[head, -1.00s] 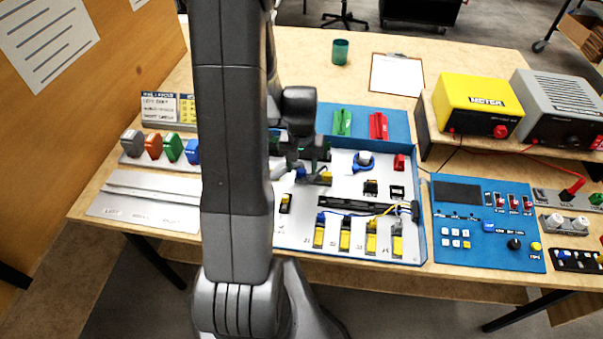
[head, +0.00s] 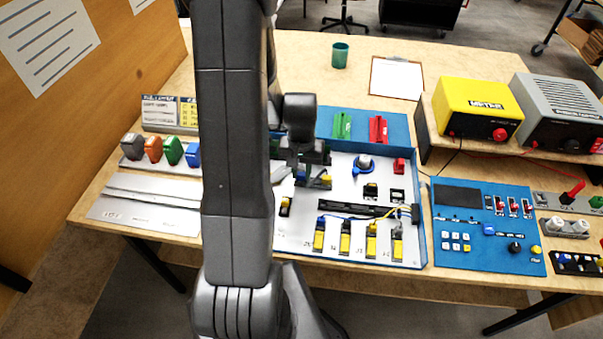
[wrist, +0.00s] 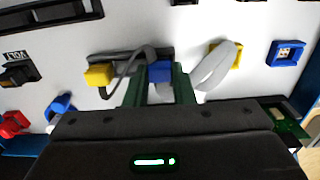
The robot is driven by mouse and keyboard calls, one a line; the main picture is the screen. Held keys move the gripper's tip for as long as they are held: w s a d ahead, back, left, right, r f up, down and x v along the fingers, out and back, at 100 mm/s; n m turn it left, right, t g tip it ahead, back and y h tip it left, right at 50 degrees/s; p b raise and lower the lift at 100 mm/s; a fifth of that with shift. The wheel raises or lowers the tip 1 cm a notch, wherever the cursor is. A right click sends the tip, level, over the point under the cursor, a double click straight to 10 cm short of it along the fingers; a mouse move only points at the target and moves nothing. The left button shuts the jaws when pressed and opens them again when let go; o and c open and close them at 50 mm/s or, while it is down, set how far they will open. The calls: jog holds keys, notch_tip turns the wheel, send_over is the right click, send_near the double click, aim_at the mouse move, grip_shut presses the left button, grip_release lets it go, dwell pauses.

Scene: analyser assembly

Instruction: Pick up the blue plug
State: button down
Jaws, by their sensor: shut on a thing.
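The blue plug (wrist: 159,72) is between the two green fingers of my gripper (wrist: 159,88) in the wrist view. The fingers are closed on its sides, and their lower parts run behind the dark gripper body. A dark bar lies behind the plug, and I cannot tell whether the plug touches it. In the head view my gripper (head: 303,170) is low over the left part of the blue-edged tray (head: 421,215), and my arm hides much of that area.
A yellow plug (wrist: 98,74) with a dark cable lies left of the blue plug. A pale grey curved piece (wrist: 215,66) is close on the right, beside a yellow part. A blue socket (wrist: 287,53) is farther right. Several yellow connectors (head: 345,240) line the tray's front.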

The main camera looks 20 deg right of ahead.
aim_at(301, 174)
notch_tip(301, 174, up, 10)
dwell(0.5)
jog(key=c, duration=2)
grip_release()
grip_shut()
jog(key=shift+f, duration=0.1)
jog(key=shift+a, duration=0.1)
jog(key=w+a+f+b, duration=0.1)
jog(key=w+a+f, duration=0.1)
jog(key=w+a, duration=0.2)
jog(key=w+a+f+b, duration=0.2)
jog(key=w+a, duration=0.2)
jog(key=a, duration=0.5)
jog(key=shift+w+a+f, duration=0.15)
jog(key=shift+a+f, duration=0.1)
jog(key=shift+f, duration=0.1)
